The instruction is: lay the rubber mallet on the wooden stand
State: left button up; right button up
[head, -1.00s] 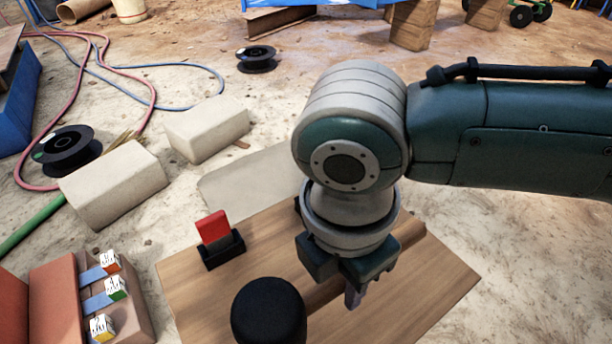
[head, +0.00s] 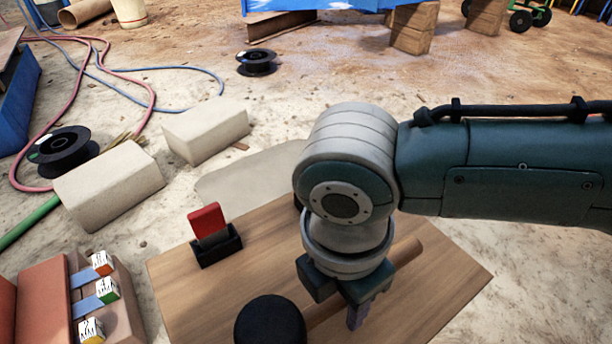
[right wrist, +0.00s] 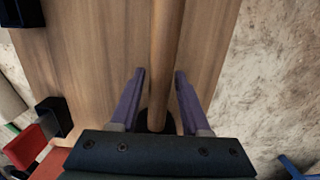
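The rubber mallet lies over the wooden stand (head: 215,290), its black head (head: 270,322) near the bottom edge of the head view and its wooden handle (head: 405,252) running up to the right. I cannot tell for certain whether it rests flat on the wood. My right gripper (head: 342,312) points down over the middle of the handle. In the right wrist view its two purple fingers (right wrist: 161,88) stand apart on either side of the handle (right wrist: 166,40), with a clear gap on the left. The mallet head is mostly hidden there. My left gripper is not in view.
A red piece (head: 207,220) stands in a black holder (head: 217,247) on the stand's left part. A reddish box with small labelled blocks (head: 102,263) is at lower left. Pale blocks (head: 108,185), cable reels (head: 62,150) and hoses lie on the ground behind.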

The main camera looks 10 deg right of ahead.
jog(key=shift+o, duration=0.9)
notch_tip(320, 180, up, 12)
jog(key=a+p, duration=0.1)
jog(key=p, duration=0.8)
jog(key=r+m+y, duration=0.1)
jog(key=m+y, duration=0.2)
send_over(289, 340)
jog(key=shift+r, duration=0.15)
jog(key=m, duration=0.1)
jog(key=s+a+r+m+y, duration=0.1)
jog(key=shift+s+r+m+t, duration=0.1)
jog(key=shift+m+t, duration=0.3)
jog(key=s+d+r+m+t+h, duration=0.1)
jog(key=s+d+m, duration=0.1)
jog(key=d+m, duration=0.5)
jog(key=s+d+r+m+t+h, duration=0.1)
jog(key=s+d+m+h, duration=0.1)
jog(key=d+m, duration=0.5)
jog(key=s+d, duration=0.1)
jog(key=d, duration=0.2)
jog(key=shift+s+r+t, duration=0.25)
jog(key=shift+s+t, duration=0.05)
jog(key=shift+s, duration=0.05)
